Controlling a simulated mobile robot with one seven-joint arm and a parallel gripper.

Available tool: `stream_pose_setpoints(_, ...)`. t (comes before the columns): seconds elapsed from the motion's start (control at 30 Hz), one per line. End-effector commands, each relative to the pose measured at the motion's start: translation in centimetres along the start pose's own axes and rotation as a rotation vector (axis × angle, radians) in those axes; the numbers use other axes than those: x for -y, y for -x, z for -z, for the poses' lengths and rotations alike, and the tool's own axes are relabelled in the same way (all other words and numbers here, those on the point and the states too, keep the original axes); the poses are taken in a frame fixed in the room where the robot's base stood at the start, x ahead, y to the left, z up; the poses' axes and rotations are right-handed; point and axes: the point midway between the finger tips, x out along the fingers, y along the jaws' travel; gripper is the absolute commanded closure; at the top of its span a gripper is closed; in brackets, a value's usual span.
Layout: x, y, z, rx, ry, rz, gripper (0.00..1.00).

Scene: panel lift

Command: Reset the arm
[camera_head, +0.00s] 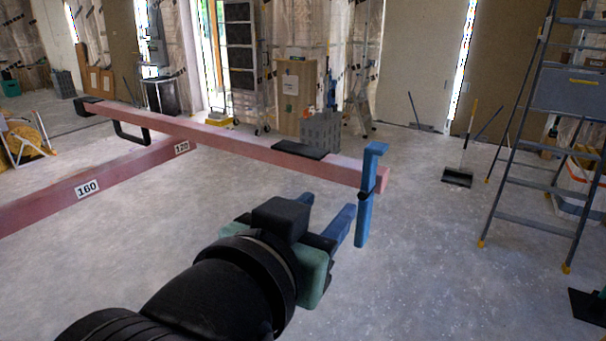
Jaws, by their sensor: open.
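My gripper (325,217) is at the end of my black arm, in the middle of the head camera view. Its blue fingers are apart, with nothing seen between them. A long pink beam (235,141) runs across the view from the upper left to the middle right. A blue upright handle (367,205) stands at the beam's right end, just beyond and to the right of my gripper. The gripper looks apart from the handle, though the depth between them is hard to tell.
A second pink beam (40,207), labelled 160 and 120, lies lower at the left. A stepladder (528,148) stands at the right, with a dustpan (457,178) on the floor left of it. The grey floor (440,260) between my gripper and the ladder is clear.

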Motion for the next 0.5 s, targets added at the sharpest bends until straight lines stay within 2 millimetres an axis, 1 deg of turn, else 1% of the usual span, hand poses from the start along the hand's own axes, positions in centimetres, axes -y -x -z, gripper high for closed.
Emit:
stream_pose_setpoints(0.03,0.3,0.0,2.2,-0.091,0.002,0.053,0.53)
stream_pose_setpoints(0.07,0.7,0.2,3.7,-0.152,0.005,0.090,0.53)
stream_pose_setpoints(0.1,1.2,0.8,5.7,-0.239,0.004,0.142,0.53)
stream_pose_setpoints(0.13,1.4,1.3,7.2,-0.306,0.003,0.179,0.53)
stream_pose_setpoints(0.17,1.7,2.0,8.7,-0.374,0.001,0.216,0.53)
stream_pose_setpoints(0.2,1.9,3.1,10.6,-0.464,-0.007,0.261,0.53)
stream_pose_setpoints(0.27,2.0,5.0,13.2,-0.593,-0.021,0.322,0.53)
stream_pose_setpoints(0.3,1.9,6.3,14.7,-0.671,-0.032,0.355,0.53)
stream_pose_setpoints(0.4,1.5,9.4,17.4,-0.836,-0.064,0.422,0.53)
stream_pose_setpoints(0.5,0.9,11.7,18.9,-0.945,-0.091,0.463,0.53)
